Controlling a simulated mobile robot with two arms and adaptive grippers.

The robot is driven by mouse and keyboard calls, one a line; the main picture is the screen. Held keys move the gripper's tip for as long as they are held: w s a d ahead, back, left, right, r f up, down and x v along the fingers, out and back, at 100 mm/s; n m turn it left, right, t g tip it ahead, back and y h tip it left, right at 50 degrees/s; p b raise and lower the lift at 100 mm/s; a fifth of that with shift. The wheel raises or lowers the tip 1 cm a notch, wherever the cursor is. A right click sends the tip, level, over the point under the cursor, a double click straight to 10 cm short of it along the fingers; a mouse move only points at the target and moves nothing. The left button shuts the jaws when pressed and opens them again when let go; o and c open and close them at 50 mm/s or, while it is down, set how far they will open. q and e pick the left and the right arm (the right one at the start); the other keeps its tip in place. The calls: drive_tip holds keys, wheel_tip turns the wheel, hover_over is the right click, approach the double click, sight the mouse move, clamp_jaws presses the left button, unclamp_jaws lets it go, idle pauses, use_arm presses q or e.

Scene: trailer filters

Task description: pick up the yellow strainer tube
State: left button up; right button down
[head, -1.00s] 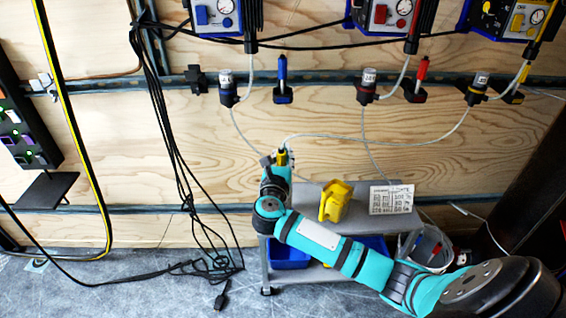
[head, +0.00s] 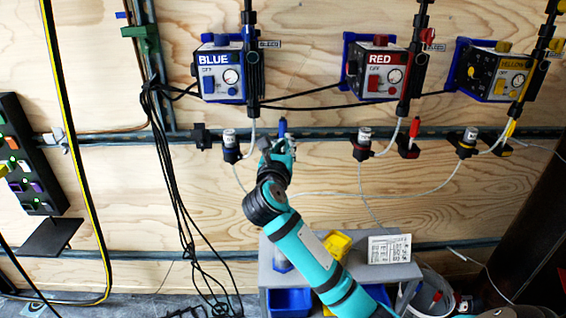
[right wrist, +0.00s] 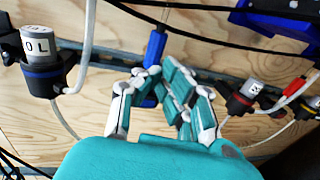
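The yellow tube (head: 511,129) stands upright in its black wall holder (head: 501,149) at the right of the head view, below the yellow-labelled box. My right gripper (head: 280,146) is far to its left, at the blue tube (head: 282,127). In the right wrist view the blue tube (right wrist: 156,46) stands upright, and the fingertips of my right gripper (right wrist: 160,69) are bent inward in front of it. Whether they touch or grip it cannot be told. The red tube (head: 414,127) stands in its holder between the two. My left gripper is not in view.
Boxes labelled blue (head: 221,72), red (head: 378,73) and yellow (head: 492,74) hang above, with black cables and thin pale hoses. A grey cart (head: 405,273) below carries a yellow object (head: 337,243) and a printed card (head: 389,249). Black cables hang left of my arm.

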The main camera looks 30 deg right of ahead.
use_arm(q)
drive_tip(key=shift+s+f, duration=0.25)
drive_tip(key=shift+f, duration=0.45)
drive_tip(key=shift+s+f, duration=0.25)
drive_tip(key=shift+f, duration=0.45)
use_arm(e)
drive_tip(key=shift+r, duration=1.85)
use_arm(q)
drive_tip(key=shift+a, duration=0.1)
use_arm(e)
drive_tip(key=shift+c, duration=2.1)
unclamp_jaws()
